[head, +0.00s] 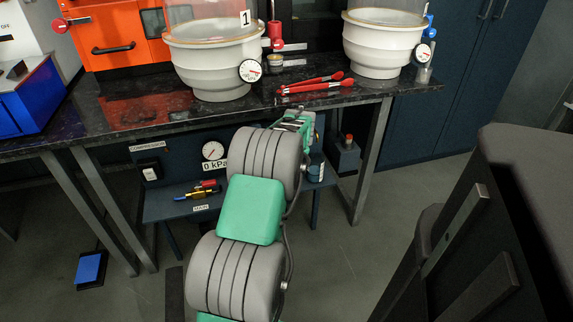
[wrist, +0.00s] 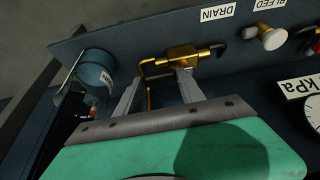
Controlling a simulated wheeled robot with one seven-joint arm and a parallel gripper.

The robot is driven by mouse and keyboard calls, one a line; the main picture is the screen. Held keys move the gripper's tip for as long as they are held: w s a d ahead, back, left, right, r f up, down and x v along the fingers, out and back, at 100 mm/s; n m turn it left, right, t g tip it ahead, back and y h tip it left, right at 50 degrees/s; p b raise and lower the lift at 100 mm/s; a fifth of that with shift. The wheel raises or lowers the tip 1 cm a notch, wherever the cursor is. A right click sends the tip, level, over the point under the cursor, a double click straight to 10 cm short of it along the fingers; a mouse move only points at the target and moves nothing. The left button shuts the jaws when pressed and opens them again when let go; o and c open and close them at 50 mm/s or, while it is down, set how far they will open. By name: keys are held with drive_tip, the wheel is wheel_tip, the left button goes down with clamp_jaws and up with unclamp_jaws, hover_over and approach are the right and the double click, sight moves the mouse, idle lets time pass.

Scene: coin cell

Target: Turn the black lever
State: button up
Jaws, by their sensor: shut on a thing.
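A brass valve (wrist: 182,58) sits on the dark blue panel under the DRAIN label (wrist: 217,12) in the wrist view. A dark bar, taken as the black lever (wrist: 161,76), crosses between my fingertips in front of the valve. My gripper (wrist: 160,78) has its two grey fingers on either side of this bar, shut on it; the exact contact is hard to see. In the head view my arm reaches under the bench, and the arm hides the valve and lever.
Right of the valve are a white BLEED knob (wrist: 273,39) and a kPa gauge (wrist: 313,115). A blue round gauge or cup (wrist: 97,70) is at the left. The bench (head: 130,107) above carries two white desiccators (head: 215,60) and red tongs (head: 316,84). Its metal leg (head: 372,160) stands right of my arm.

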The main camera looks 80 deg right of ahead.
idle(0.3)
drive_tip(key=o, duration=1.4)
drive_tip(key=shift+c, duration=0.2)
drive_tip(key=p+v, duration=0.2)
drive_tip(key=v, duration=0.5)
drive_tip(key=shift+r, duration=0.4)
drive_tip(key=shift+s, duration=0.1)
